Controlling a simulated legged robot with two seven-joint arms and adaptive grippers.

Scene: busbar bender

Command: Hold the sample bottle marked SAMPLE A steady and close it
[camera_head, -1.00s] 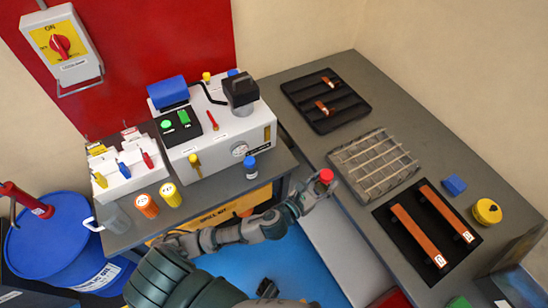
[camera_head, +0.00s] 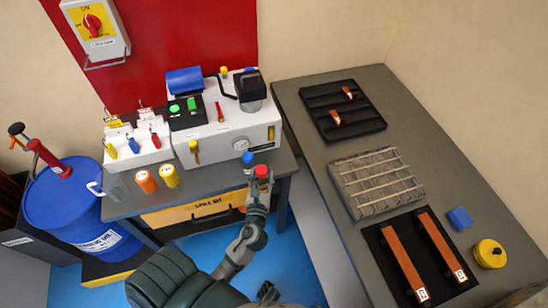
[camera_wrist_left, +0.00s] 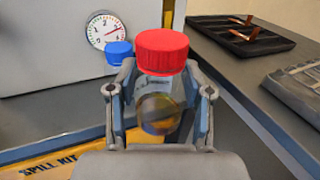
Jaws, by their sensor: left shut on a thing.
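My left gripper (camera_head: 258,184) is shut on a clear bottle with a red cap (camera_head: 261,171). It holds the bottle off any surface, at the front edge of the machine bench. In the left wrist view the bottle (camera_wrist_left: 158,108) is upright between the two fingers (camera_wrist_left: 160,112), and the red cap (camera_wrist_left: 162,50) sits on its top. I cannot tell how tight the cap is. No SAMPLE A marking is readable on it. A blue-capped bottle (camera_head: 248,158) stands on the bench just behind.
Orange (camera_head: 146,182) and yellow (camera_head: 170,177) containers stand at the bench's left front. A white machine (camera_head: 228,130) with a gauge fills its back. The right table holds black trays (camera_head: 341,109), a wire rack (camera_head: 377,182) and a yellow round container (camera_head: 489,254).

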